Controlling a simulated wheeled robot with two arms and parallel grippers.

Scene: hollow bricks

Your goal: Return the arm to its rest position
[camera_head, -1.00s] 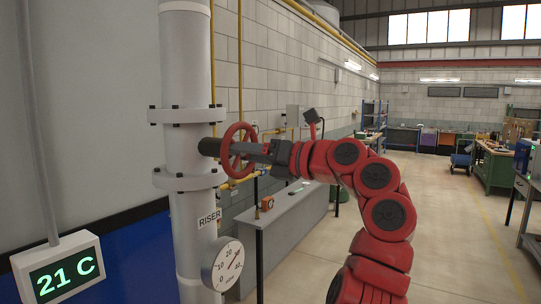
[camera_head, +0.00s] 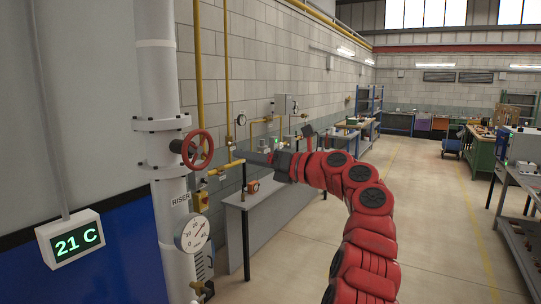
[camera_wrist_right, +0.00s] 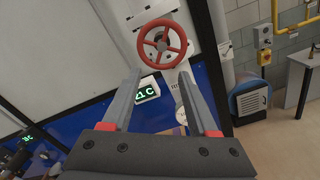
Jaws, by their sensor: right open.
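My right arm is red and comes in from the lower right in the head view. My right gripper (camera_head: 246,156) points left toward the riser pipe (camera_head: 160,90), apart from it. In the wrist view the right gripper (camera_wrist_right: 155,78) has its two grey fingers spread, with nothing between them. A red handwheel (camera_head: 197,149) sits on the riser's valve, left of the gripper and clear of it. The handwheel also shows in the wrist view (camera_wrist_right: 162,43), beyond the fingertips. My left gripper is not in view.
A pressure gauge (camera_head: 192,234) and a display reading 21 C (camera_head: 73,240) are at the lower left. A grey bench (camera_head: 268,207) runs along the brick wall behind the gripper. A green workbench (camera_head: 481,152) stands at the right. The floor (camera_head: 425,215) between is clear.

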